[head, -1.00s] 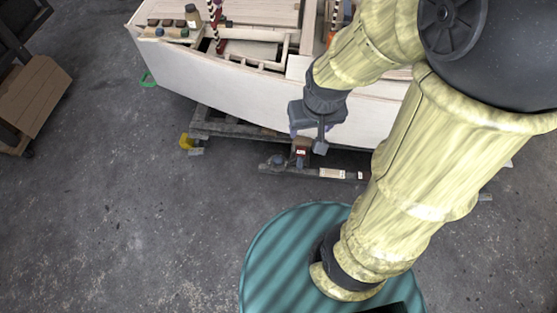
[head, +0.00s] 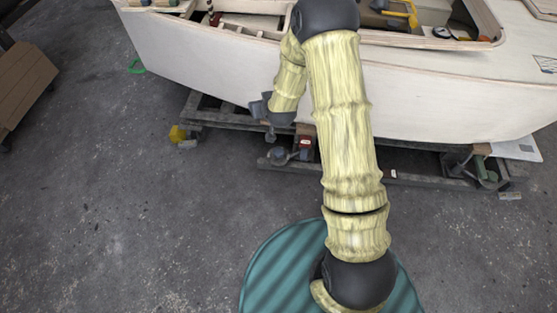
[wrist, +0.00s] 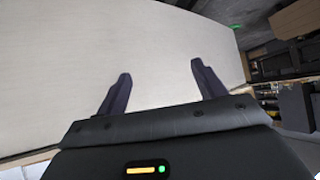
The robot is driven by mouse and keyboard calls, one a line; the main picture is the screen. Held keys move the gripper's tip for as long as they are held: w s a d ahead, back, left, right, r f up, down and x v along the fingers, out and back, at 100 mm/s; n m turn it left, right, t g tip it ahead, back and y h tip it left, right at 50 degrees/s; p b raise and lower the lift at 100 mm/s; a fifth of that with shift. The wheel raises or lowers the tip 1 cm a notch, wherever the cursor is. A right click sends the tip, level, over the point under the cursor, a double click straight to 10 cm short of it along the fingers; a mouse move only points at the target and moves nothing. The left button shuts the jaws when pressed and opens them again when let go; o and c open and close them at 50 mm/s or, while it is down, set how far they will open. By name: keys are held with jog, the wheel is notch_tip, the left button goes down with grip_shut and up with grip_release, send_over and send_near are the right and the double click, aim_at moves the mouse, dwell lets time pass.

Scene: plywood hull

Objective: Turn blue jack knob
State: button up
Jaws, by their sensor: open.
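A small blue-grey knob (head: 279,156) shows low under the boat, at the front of the dark support frame, beside a red-marked block (head: 305,143). It is small, and I cannot make out its exact shape. My gripper (head: 266,118) is in front of the hull's side, above and slightly left of the knob, apart from it. In the wrist view my gripper (wrist: 160,72) is open and empty, with its two dark fingers spread against the pale hull. The knob does not show in the wrist view.
The white plywood hull (head: 230,62) stands close behind my gripper on a dark cradle (head: 215,118). A yellow jack part (head: 178,133) is to the left and a green one (head: 487,172) to the right. A brown box (head: 22,80) stands far left.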

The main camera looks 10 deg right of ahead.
jog(key=w+a+f+t+b, duration=0.1)
jog(key=w+f+t+b, duration=0.15)
jog(key=f+b, duration=0.75)
jog(key=m+t+h+b, duration=0.5)
jog(key=h+b, duration=0.2)
jog(key=b, duration=0.8)
send_near(278, 156)
jog(key=v, duration=0.5)
jog(key=shift+w+r+g, duration=0.15)
jog(key=shift+r+g, duration=0.1)
jog(key=shift+r, duration=0.05)
jog(key=b+x, duration=0.7)
jog(key=x, duration=0.9)
jog(key=shift+w+f+b, duration=0.15)
jog(key=shift+f+b, duration=0.05)
jog(key=shift+b, duration=0.2)
jog(key=shift+w+d+r, duration=0.15)
jog(key=shift+w+d, duration=0.05)
jog(key=shift+w, duration=0.4)
